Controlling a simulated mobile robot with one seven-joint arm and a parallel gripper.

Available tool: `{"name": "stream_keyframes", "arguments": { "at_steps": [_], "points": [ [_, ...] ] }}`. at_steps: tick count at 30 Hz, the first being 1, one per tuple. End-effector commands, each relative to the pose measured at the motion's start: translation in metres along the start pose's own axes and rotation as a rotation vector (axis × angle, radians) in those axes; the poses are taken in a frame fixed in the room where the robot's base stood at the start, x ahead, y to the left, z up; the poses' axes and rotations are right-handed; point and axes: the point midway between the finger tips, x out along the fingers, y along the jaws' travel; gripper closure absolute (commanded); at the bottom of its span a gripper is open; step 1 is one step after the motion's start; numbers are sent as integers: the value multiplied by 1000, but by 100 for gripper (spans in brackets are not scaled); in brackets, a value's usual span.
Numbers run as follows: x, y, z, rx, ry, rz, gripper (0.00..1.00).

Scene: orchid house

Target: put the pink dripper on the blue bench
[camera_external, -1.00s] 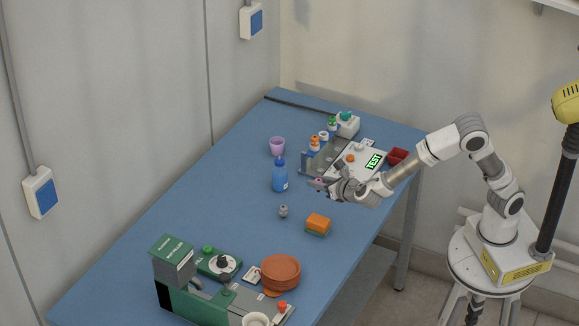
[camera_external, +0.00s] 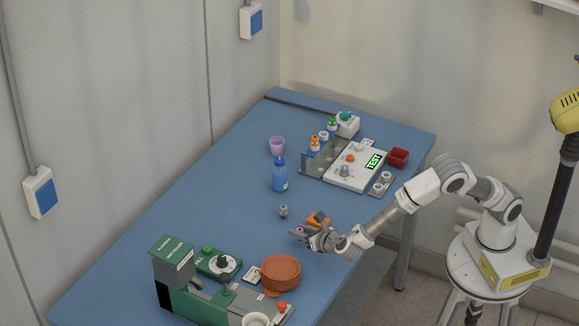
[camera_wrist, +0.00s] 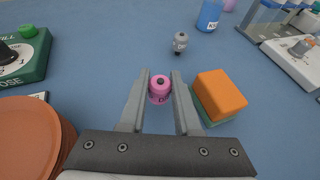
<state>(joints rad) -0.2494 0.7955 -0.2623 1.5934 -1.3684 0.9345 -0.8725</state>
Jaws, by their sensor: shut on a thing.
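The pink dripper (camera_wrist: 160,91) is between the two fingers of my gripper (camera_wrist: 160,84), which is shut on it. In the external view my gripper (camera_external: 300,233) is over the blue bench (camera_external: 235,215), between the orange-and-green sponge and the terracotta dish, with a bit of pink at its tips. The bench also fills the background of the wrist view (camera_wrist: 110,60). I cannot tell whether the dripper touches the bench top.
A sponge-like orange block (camera_wrist: 220,93) lies just right of my gripper. A grey dripper (camera_wrist: 180,41) stands ahead, and a terracotta dish (camera_external: 281,271) is at near left. A blue bottle (camera_external: 280,176) and test device (camera_external: 356,168) are farther back. Bench left of the grey dripper is clear.

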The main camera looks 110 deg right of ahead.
Motion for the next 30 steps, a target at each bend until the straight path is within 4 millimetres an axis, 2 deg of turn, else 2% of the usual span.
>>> {"name": "stream_keyframes", "arguments": {
  "at_steps": [1,3,14,15,19,30],
  "points": [
    [4,0,-10,-2,0,0,100],
    [6,0,-13,-2,-1,0,100],
    [7,0,-16,0,-1,0,100],
    [7,0,-15,0,-1,1,63],
    [7,0,-15,0,-1,0,40],
    [4,0,-9,1,-1,1,39]
  ]
}}
